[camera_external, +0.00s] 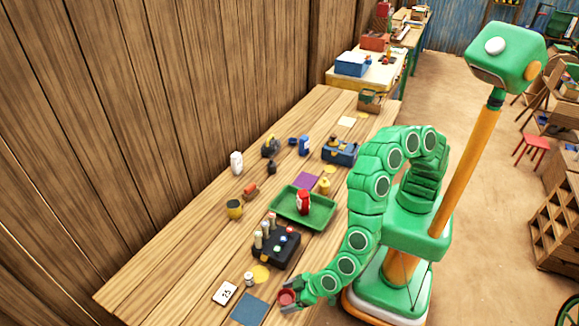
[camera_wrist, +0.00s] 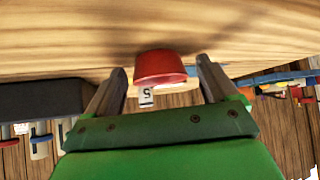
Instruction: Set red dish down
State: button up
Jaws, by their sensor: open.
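The red dish (camera_external: 288,297) is at the near end of the wooden table, at my gripper (camera_external: 292,301). In the wrist view the red dish (camera_wrist: 161,68) lies between the two fingers of my gripper (camera_wrist: 162,80). A gap shows between the dish and each finger, so my gripper is open around it. The dish appears to rest on the table top (camera_wrist: 60,45). A small white piece marked 5 shows just beyond the dish in the wrist view.
A blue square mat (camera_external: 249,309), a yellow round mat (camera_external: 260,274), a small white-and-dark bottle (camera_external: 249,279) and a card marked 25 (camera_external: 225,293) are left of my gripper. A black block with pegs (camera_external: 276,250) and a green tray (camera_external: 318,217) stand farther back.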

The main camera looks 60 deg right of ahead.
aim_at(289, 300)
jog(key=c, duration=1.1)
jog(key=shift+r, duration=0.55)
jog(key=shift+c, duration=0.2)
notch_tip(289, 300, up, 2)
jog(key=shift+r, duration=0.15)
jog(key=s+d+r, duration=0.7)
jog(key=d+r, duration=0.2)
jog(key=d, duration=0.3)
jog(key=shift+r, duration=0.3)
